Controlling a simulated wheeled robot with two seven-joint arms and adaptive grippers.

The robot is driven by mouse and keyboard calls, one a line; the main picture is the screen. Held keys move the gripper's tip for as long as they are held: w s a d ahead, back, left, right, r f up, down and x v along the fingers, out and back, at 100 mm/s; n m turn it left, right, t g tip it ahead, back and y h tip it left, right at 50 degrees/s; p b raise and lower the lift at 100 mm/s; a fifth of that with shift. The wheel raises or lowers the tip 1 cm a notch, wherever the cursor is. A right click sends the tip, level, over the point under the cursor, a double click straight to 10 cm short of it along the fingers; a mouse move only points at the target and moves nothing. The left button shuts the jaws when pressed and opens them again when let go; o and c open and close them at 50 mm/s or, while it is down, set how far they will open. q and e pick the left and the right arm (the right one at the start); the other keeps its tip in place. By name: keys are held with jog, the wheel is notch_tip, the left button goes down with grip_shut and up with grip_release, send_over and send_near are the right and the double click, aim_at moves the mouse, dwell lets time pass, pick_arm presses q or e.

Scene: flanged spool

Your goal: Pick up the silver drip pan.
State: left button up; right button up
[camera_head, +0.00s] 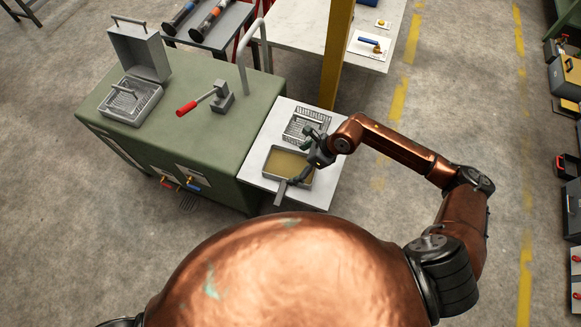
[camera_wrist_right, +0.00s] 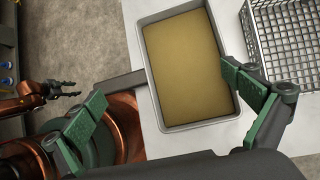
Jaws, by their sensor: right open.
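The silver drip pan (camera_head: 267,165) is a shallow rectangular tray with a yellow-brown floor, lying on a white table top; it also shows in the right wrist view (camera_wrist_right: 161,106). A flat grey handle (camera_wrist_right: 122,82) sticks out from one side. My right gripper (camera_head: 312,152) is over the pan's right part in the head view and hides some of it.
A wire basket (camera_head: 306,124) lies just behind the pan. A green cabinet (camera_head: 190,120) adjoins on the left, bearing a red-handled lever (camera_head: 200,102), a bent grey pipe and an open-lidded grey box (camera_head: 131,103). A yellow post (camera_head: 337,55) rises behind.

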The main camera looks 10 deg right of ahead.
aim_at(301, 166)
jog(key=d, duration=0.1)
jog(key=d+f+h, duration=0.1)
jog(key=d, duration=0.1)
jog(key=w+d+f+h, duration=0.1)
jog(key=shift+d, duration=0.35)
jog(key=shift+w+a+f+n, duration=0.15)
jog(key=shift+f+n, duration=0.15)
jog(key=shift+f, duration=0.6)
jog(key=x, duration=0.6)
jog(key=shift+a+r, duration=0.2)
jog(key=shift+a, duration=0.1)
jog(key=c, duration=1.4)
jog(key=shift+w+r, duration=0.1)
jog(key=shift+r, duration=0.05)
jog(key=shift+c, duration=0.5)
